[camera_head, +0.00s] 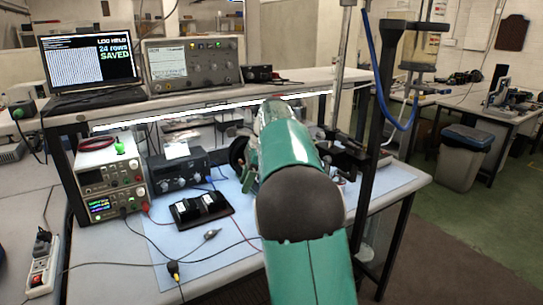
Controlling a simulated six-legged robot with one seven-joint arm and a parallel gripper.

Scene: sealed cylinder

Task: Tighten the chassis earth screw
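My green arm with its dark round joint reaches up over the bench and covers the middle of the view. My gripper is hidden behind the arm links, so its fingers do not show. I cannot make out the chassis earth screw or a screwdriver. A black boxy unit (178,170) stands on the blue mat (195,252), left of my arm, with cables at its right side. A stack of bench instruments (109,180) stands at the bench's left end. I cannot tell which chassis carries the screw.
The shelf holds a laptop (88,66) reading "LOG HELD 24 rows SAVED" and a grey instrument (195,65). A black tray (202,209), a small probe-like item (211,234) and loose cables lie on the bench. A dark post (376,165) stands right of my arm. A bin (462,157) stands farther right.

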